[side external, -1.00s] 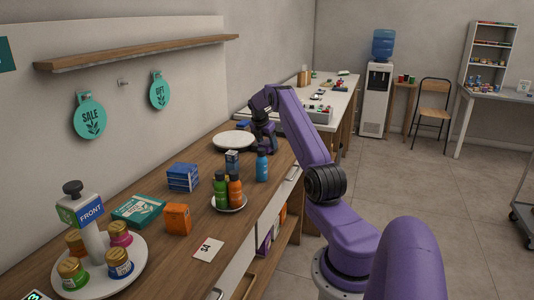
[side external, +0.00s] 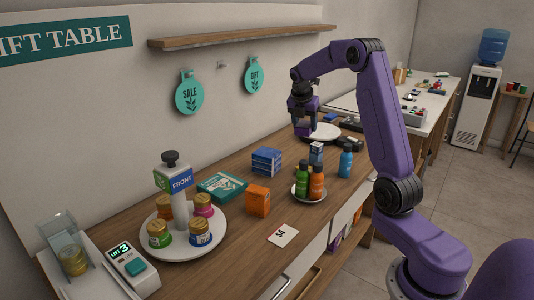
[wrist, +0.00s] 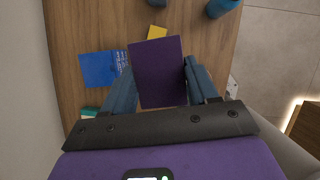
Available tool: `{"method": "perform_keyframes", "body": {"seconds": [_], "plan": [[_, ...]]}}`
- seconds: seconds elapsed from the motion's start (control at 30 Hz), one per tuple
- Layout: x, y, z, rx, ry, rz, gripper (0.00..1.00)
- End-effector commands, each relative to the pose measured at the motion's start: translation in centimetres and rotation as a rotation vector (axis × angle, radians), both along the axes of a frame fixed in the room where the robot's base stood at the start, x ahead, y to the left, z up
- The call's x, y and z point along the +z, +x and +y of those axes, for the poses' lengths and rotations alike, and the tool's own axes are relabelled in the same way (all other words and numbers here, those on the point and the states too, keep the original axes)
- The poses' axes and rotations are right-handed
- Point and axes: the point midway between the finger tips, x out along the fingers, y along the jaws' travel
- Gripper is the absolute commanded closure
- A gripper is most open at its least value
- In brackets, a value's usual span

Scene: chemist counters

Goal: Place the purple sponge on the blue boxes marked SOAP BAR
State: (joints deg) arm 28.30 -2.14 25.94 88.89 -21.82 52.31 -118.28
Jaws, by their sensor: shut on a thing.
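The purple sponge (side external: 303,129) is in my gripper (side external: 302,116), raised above the wooden counter near the white round plate. In the wrist view the sponge (wrist: 158,70) shows as a dark purple block between the two fingers, which are shut on it. The blue boxes (side external: 266,160) stand stacked on the counter, below and to the left of my gripper in the side view. In the wrist view the blue boxes (wrist: 97,69) lie left of the sponge, partly hidden by the left finger. Their lettering is too small to read.
Green and orange bottles on a small plate (side external: 309,198), a blue bottle (side external: 346,161) and a small box (side external: 316,152) stand right of the blue boxes. An orange box (side external: 257,200) and teal box (side external: 222,187) are nearer the camera. A shelf (side external: 240,36) juts out above.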

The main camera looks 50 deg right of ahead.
Motion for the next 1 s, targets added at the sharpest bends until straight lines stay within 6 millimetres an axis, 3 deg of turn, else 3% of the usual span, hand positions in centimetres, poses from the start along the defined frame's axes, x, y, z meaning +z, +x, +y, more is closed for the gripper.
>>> {"method": "perform_keyframes", "body": {"seconds": [0.03, 0.1, 0.2, 0.33, 0.63, 1.0], "plan": [[0.6, 0.0, 2.0, 0.036, -0.001, -0.003, 0.74], [1.1, -0.2, 4.2, 0.074, -0.001, -0.002, 0.74], [1.5, -0.6, 6.5, 0.116, -0.001, -0.001, 0.74], [1.7, -0.9, 8.2, 0.147, 0.001, 0.000, 0.74], [1.7, -0.6, 8.4, 0.165, 0.022, -0.060, 0.74], [-1.1, 4.9, 5.8, 0.163, 0.022, -0.059, 0.75]]}}
